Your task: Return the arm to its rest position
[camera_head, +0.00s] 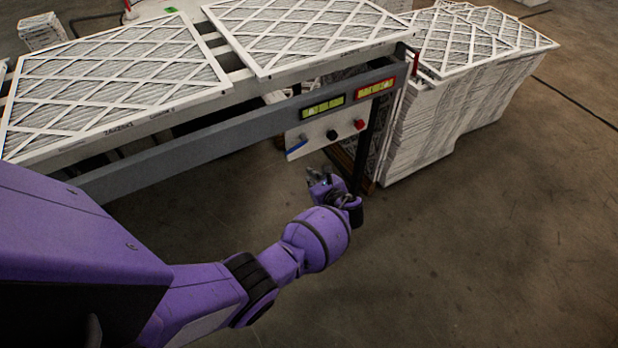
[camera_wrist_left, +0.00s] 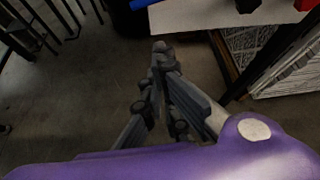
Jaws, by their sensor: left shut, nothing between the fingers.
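My left arm, purple with black joints, comes in from the lower left in the head view. Its gripper (camera_head: 322,180) is in front of and below the control panel (camera_head: 326,132) of the conveyor. It looks apart from the panel. In the left wrist view the grey fingers (camera_wrist_left: 160,50) are together at the tips, with nothing between them, and the floor shows behind them. My right gripper is in neither view.
Two framed filters (camera_head: 110,80) (camera_head: 305,32) lie on the grey-railed conveyor (camera_head: 230,136). The panel has a red and a black button. A tall stack of filters (camera_head: 430,125) stands at right. The floor (camera_head: 470,260) at right and front is clear.

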